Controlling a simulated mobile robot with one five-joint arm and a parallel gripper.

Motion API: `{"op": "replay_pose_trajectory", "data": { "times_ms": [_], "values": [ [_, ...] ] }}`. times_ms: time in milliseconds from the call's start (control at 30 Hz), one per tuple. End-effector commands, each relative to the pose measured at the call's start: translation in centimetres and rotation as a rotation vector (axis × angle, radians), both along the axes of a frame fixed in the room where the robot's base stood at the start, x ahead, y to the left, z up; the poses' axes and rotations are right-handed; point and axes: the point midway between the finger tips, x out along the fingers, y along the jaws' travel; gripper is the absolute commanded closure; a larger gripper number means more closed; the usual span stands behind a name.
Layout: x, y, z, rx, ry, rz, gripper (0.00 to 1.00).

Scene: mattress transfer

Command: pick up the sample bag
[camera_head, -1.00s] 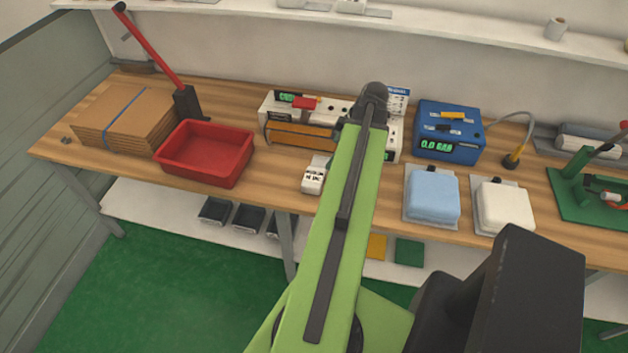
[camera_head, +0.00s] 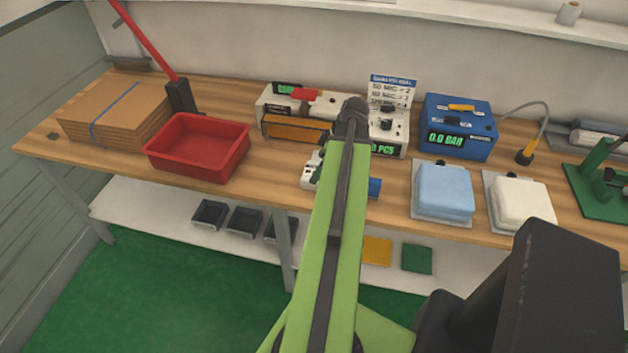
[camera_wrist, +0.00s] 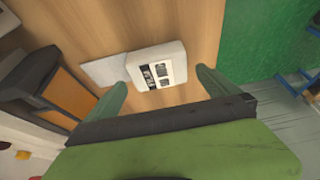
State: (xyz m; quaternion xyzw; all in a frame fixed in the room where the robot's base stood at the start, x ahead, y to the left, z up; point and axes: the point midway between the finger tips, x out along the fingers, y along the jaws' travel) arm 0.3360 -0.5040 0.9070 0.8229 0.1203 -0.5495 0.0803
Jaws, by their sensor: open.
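A small white packet with black-and-white label marks (camera_wrist: 158,68) lies on the wooden bench in the wrist view, beside a flat grey plate. It appears to be the sample bag, though its name is not readable. In the head view the white packet (camera_head: 309,172) shows only in part, its right side hidden by my arm. My gripper (camera_wrist: 163,80) is open, its two green fingers on either side of the packet in the picture. Whether they touch it, and their height above the bench, I cannot tell. In the head view the fingers are hidden behind my arm.
A red tray (camera_head: 198,148) and a cardboard stack (camera_head: 115,112) are at the left. A white sealing machine (camera_head: 290,115) stands behind the packet. A blue gauge box (camera_head: 459,127), light blue pad (camera_head: 443,190) and white pad (camera_head: 521,203) are to the right. A blue cylinder (camera_head: 375,187) shows beside my arm.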

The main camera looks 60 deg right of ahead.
Motion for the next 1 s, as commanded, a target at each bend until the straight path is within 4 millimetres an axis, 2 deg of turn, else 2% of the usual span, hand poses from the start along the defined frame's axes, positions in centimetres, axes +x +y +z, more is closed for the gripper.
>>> {"op": "replay_pose_trajectory", "data": {
  "times_ms": [33,233,500,933,1000],
  "values": [
    [0.3,0.0,-1.0,0.000,0.000,0.001,0.00],
    [1.8,0.3,-4.3,-0.001,0.000,0.002,0.00],
    [2.0,0.3,-4.3,-0.001,0.000,-0.001,0.00],
    [2.0,0.3,-4.3,-0.001,0.000,-0.001,0.55],
    [2.0,0.3,-4.3,-0.001,0.000,-0.001,0.55]
  ]
}}
